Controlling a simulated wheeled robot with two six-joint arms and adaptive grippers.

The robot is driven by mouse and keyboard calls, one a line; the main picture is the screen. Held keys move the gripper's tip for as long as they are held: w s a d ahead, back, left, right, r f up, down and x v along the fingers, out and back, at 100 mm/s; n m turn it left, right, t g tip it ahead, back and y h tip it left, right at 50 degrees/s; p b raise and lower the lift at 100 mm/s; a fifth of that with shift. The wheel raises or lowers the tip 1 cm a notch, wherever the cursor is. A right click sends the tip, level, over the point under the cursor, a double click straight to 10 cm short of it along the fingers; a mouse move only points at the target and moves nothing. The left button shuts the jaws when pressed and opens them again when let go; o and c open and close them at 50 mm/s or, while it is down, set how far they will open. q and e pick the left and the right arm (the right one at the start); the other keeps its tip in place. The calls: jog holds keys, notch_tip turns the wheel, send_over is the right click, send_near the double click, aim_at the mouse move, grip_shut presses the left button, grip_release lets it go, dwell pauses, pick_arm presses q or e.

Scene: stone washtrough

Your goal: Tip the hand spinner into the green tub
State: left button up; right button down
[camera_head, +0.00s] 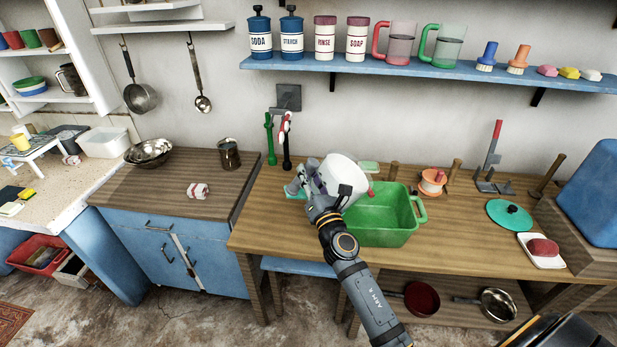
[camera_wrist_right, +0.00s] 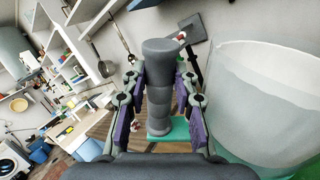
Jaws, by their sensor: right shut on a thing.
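The hand spinner is a white drum (camera_head: 343,172), tilted above the back left of the green tub (camera_head: 380,229). My right gripper (camera_head: 306,184) is at its left side. In the right wrist view, my right gripper (camera_wrist_right: 159,112) has its purple-padded fingers on either side of a grey upright handle (camera_wrist_right: 159,75), shut on it, and the white drum (camera_wrist_right: 262,100) is close on the right. The drum's inside is not clear to see. The green tub stands on the wooden bench; the part of its inside that shows looks bare. My left gripper is not in view.
Green and dark taps (camera_head: 270,140) stand behind. A blue shelf (camera_head: 440,71) with jars runs above.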

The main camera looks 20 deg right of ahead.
jog(key=shift+r, duration=0.1)
jog(key=shift+s+d+b, duration=0.1)
jog(key=shift+d+b, duration=0.15)
jog(key=shift+b, duration=0.2)
jog(key=shift+s+d+r+m+t+h+b, duration=0.15)
jog(key=shift+s+d+r+m+h+b, duration=0.2)
jog(key=shift+r+m+b, duration=0.2)
jog(key=shift+s+d+r+m+t+h+b, duration=0.15)
jog(key=shift+d+r+m+h+b, duration=0.15)
jog(key=shift+d+m+b, duration=0.25)
jog(key=shift+a, duration=0.15)
jog(key=shift+s+d+r+m+h+b, duration=0.3)
jog(key=shift+d+r+m+b, duration=0.25)
jog(key=shift+d+r+m, duration=0.15)
jog(key=shift+s+d+r+m+h+b, duration=0.3)
jog(key=shift+d+r+m+b, duration=0.25)
jog(key=shift+m, duration=0.25)
jog(key=shift+t, duration=0.3)
